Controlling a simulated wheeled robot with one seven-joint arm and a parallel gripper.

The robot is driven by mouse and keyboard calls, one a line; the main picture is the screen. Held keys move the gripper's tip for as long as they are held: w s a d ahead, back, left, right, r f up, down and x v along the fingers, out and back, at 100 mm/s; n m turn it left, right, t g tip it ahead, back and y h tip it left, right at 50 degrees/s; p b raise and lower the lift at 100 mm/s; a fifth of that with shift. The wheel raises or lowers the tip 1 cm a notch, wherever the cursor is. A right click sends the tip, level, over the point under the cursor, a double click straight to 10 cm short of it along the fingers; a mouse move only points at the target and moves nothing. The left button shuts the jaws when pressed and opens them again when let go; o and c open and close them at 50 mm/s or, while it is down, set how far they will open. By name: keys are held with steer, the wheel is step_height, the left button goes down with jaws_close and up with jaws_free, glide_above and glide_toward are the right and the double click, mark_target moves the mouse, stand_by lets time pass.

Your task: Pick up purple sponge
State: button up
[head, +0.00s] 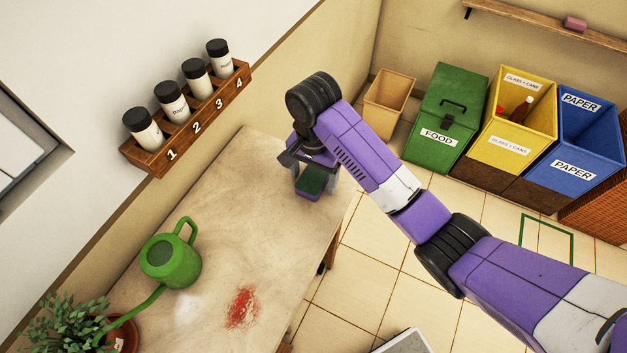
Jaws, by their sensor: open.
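The purple sponge (309,195) has a dark green top and lies near the far right end of the wooden table (225,225). Its purple side shows along the lower edge. My gripper (308,178) is over the sponge, pointing down, with its fingers on either side of it. The fingers look apart. I cannot tell whether they touch the sponge. My own arm reaches in from the lower right and hides part of the area behind the gripper.
A green watering can (170,262), a potted plant (55,325) and a red stain (242,308) are on the near part of the table. A rack (190,122) of jars hangs on the wall. Several bins, including a green one (447,117), stand on the floor beyond.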

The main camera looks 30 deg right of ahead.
mark_target(314, 176)
steer(key=shift+f, duration=0.1)
steer(key=c, duration=1.4)
step_height(314, 176, up, 20)
steer(key=p, duration=0.6)
